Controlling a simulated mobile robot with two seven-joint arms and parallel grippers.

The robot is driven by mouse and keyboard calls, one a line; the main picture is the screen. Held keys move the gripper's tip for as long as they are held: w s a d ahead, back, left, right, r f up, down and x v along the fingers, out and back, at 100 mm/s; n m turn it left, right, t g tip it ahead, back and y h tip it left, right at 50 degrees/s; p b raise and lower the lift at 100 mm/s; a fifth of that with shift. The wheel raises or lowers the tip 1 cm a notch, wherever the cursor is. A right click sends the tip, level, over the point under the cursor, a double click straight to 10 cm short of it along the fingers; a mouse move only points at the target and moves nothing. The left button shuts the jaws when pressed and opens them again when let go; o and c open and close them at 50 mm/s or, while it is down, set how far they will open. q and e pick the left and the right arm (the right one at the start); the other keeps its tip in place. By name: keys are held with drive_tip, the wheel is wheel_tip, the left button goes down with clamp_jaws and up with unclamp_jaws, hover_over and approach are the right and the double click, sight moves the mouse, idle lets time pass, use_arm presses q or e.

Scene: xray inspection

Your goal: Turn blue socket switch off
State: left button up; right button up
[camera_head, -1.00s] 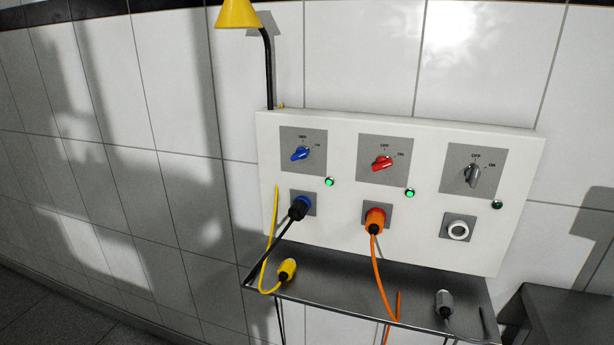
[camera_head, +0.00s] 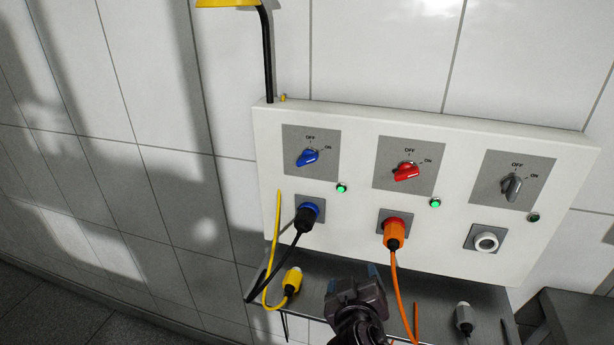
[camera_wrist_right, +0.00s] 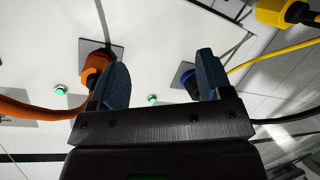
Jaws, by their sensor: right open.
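The blue switch (camera_head: 308,158) sits on a grey plate at the left of the white panel (camera_head: 360,228). Its handle is turned towards the ON mark, and a green lamp (camera_head: 342,188) beside it is lit. Below it, a black plug (camera_head: 305,218) is in the blue socket (camera_head: 313,207). My right gripper (camera_head: 354,276) is open and empty, low in front of the panel, below and right of the blue switch. In the right wrist view its two blue-grey fingers (camera_wrist_right: 162,82) are wide apart, with panel between them. My left gripper is not in view.
The red switch (camera_head: 406,171) has a lit green lamp; an orange plug (camera_head: 394,233) is below it. The grey switch (camera_head: 512,187) is at right, above an empty white socket (camera_head: 486,242). Yellow (camera_head: 292,281) and grey (camera_head: 464,317) connectors lie on the metal shelf (camera_head: 440,292).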

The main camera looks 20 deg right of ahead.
drive_tip(key=w+a+r+t+h, duration=0.1)
drive_tip(key=w+a+r+t, duration=0.25)
drive_tip(key=r, duration=0.45)
drive_tip(key=n+t, duration=0.1)
drive_tip(key=t, duration=0.3)
approach(307, 164)
drive_tip(key=shift+h, duration=0.4)
drive_tip(key=p+x, duration=0.3)
drive_tip(key=x, duration=0.5)
drive_tip(key=shift+w+a, duration=0.15)
drive_tip(key=shift+a, duration=0.05)
drive_tip(key=shift+w+d+r, duration=0.1)
drive_tip(key=shift+w+d, duration=0.15)
drive_tip(key=shift+w, duration=0.25)
drive_tip(key=shift+c, duration=0.3)
